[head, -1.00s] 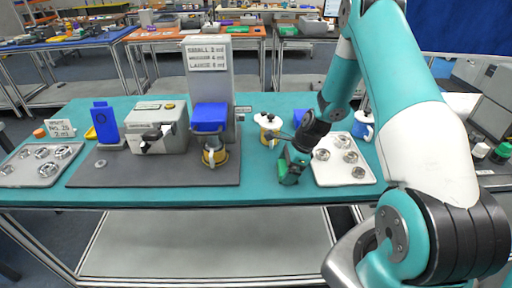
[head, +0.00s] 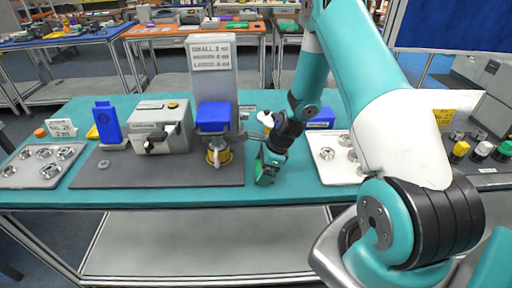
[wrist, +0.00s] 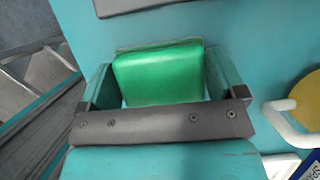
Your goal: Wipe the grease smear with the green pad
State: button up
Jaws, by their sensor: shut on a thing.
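My gripper (head: 272,163) is low over the teal table (head: 290,192), just right of the dark grey mat. It is shut on the green pad (head: 264,176), which shows between the two fingers in the wrist view (wrist: 158,75). The pad is at or just above the table top; I cannot tell whether it touches. I cannot make out a grease smear in either view. The pad and gripper hide part of the table beneath them.
The dark grey mat (head: 120,178) holds a grey machine (head: 163,130) and a tall dispenser with a blue front (head: 214,117). A metal tray (head: 335,177) lies right of the gripper. A white-handled mug (wrist: 298,105) is close on the wrist view's right.

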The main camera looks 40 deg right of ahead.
jog(key=r, duration=0.1)
jog(key=r+p, duration=0.2)
jog(key=shift+a+r, duration=0.2)
jog(key=shift+a, duration=0.05)
jog(key=shift+w+d+r+p, duration=0.1)
jog(key=shift+w+r+p, duration=0.05)
jog(key=shift+r+p, duration=2.05)
jog(key=shift+r, duration=0.25)
